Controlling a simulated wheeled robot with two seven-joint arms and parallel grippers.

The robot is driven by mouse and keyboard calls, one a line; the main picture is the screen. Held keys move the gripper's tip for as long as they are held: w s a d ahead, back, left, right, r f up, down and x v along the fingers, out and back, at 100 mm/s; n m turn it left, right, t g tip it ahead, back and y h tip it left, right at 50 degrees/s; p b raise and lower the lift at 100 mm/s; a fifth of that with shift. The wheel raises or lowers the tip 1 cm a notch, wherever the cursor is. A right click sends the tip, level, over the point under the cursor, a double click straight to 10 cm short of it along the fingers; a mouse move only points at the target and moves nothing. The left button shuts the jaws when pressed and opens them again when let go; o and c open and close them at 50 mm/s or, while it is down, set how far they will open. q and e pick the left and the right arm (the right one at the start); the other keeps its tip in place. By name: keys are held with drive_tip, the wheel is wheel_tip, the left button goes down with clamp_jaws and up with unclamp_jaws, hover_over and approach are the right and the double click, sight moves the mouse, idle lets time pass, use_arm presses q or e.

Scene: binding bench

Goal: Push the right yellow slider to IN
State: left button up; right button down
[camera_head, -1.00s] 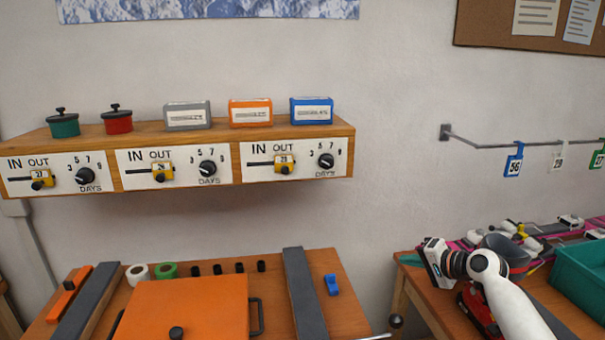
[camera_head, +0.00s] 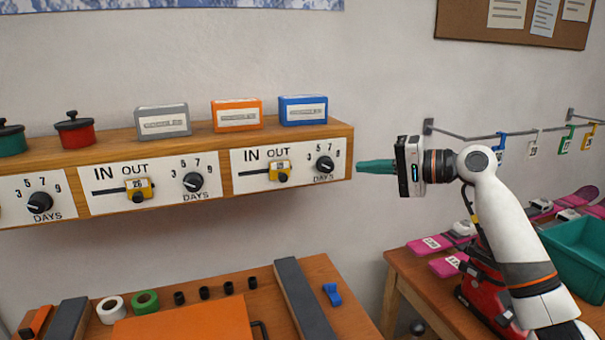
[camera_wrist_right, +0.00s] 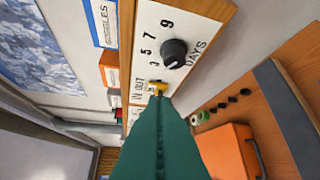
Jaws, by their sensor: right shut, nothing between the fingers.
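The right yellow slider (camera_head: 279,171) sits at the OUT end of its slot on the rightmost white panel (camera_head: 305,174) of the wooden shelf. In the right wrist view the yellow slider (camera_wrist_right: 158,86) shows just beyond my fingertips. My right gripper (camera_head: 358,167) is shut and empty, its green fingers pointing left at the right end of the shelf, apart from the slider. In the right wrist view my right gripper (camera_wrist_right: 159,98) covers the lower middle. My left gripper is not in view.
A black DAYS knob (camera_head: 324,164) stands out between the slider and my right gripper. Another yellow slider (camera_head: 140,190) is on the panel to the left. Blue (camera_head: 303,110) and orange (camera_head: 237,115) boxes stand on the shelf. The wall below the shelf is clear.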

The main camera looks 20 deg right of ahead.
drive_tip(key=x, duration=0.2)
drive_tip(key=p, duration=0.4)
approach(286, 172)
drive_tip(key=w, duration=0.3)
drive_tip(key=shift+w+a+r, duration=0.15)
drive_tip(key=shift+a, duration=0.25)
drive_tip(key=shift+a+f+p, duration=0.2)
drive_tip(key=shift+a+p, duration=0.1)
drive_tip(key=shift+a, duration=0.3)
drive_tip(key=shift+a+f+p, duration=0.2)
drive_tip(key=shift+a+p, duration=0.1)
drive_tip(key=shift+a, duration=0.3)
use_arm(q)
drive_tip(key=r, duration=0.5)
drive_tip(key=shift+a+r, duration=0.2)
use_arm(e)
drive_tip(key=shift+s+a+f, duration=0.2)
drive_tip(key=shift+a+f, duration=0.05)
drive_tip(key=shift+a, duration=0.3)
